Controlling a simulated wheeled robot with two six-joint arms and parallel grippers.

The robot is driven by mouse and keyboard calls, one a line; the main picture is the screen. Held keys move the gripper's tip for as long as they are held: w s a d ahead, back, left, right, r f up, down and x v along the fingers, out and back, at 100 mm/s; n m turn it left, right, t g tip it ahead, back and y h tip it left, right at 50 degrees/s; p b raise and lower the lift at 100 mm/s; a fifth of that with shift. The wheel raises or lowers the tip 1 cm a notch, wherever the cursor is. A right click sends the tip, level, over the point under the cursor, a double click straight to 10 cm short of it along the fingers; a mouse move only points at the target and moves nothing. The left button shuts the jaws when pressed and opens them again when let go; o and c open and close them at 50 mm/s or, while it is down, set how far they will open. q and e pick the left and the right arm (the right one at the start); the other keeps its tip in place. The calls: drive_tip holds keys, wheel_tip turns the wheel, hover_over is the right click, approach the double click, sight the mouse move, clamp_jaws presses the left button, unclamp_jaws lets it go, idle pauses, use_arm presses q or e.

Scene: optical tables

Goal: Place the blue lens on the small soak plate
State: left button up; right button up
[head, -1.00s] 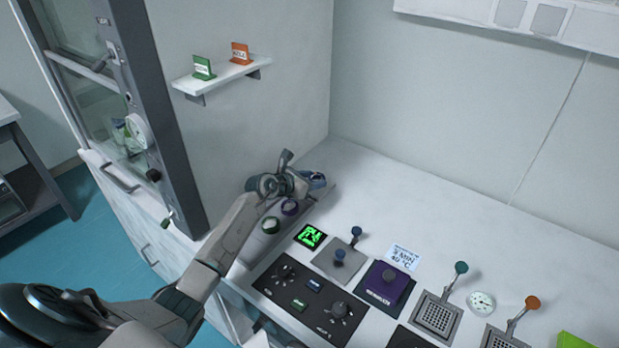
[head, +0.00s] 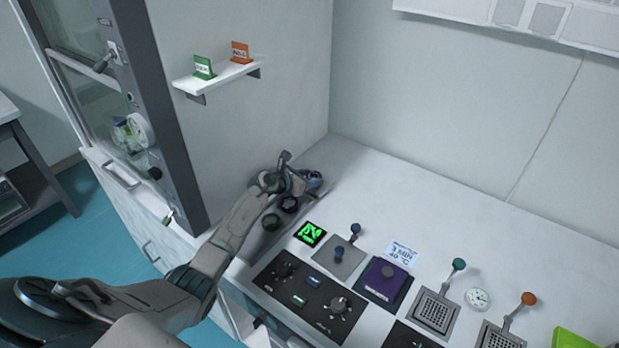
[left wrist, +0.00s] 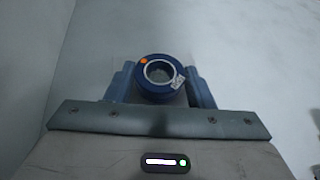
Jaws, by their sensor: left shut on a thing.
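The blue lens (left wrist: 160,79) is a thick dark-blue ring with a pale centre, an orange dot and a small white tag. My left gripper (left wrist: 160,88) is shut on it, with one finger on each side. In the head view my left gripper (head: 308,180) is above the back-left part of the bench, near the side wall, and mostly hides the lens. A small grey plate with blue knobs (head: 328,261) lies to the right and nearer. I cannot tell whether this is the small soak plate. My right gripper is out of view.
A tray with dark round pieces (head: 271,222) lies under my left forearm. A green-lit display (head: 310,234), a purple block (head: 383,281), a sign (head: 403,252), a black control panel (head: 312,298) and a perforated plate (head: 435,312) line the front. The back of the bench (head: 430,205) is clear.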

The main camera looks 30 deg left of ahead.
use_arm(q)
drive_tip(key=o, duration=1)
drive_tip(key=shift+f, duration=0.1)
drive_tip(key=shift+r, duration=0.25)
drive_tip(key=shift+s+a, duration=0.1)
drive_tip(key=shift+s, duration=0.2)
drive_tip(key=b+v, duration=0.1)
drive_tip(key=v, duration=1)
drive_tip(key=shift+s+r, duration=0.15)
drive_tip(key=shift+s, duration=0.05)
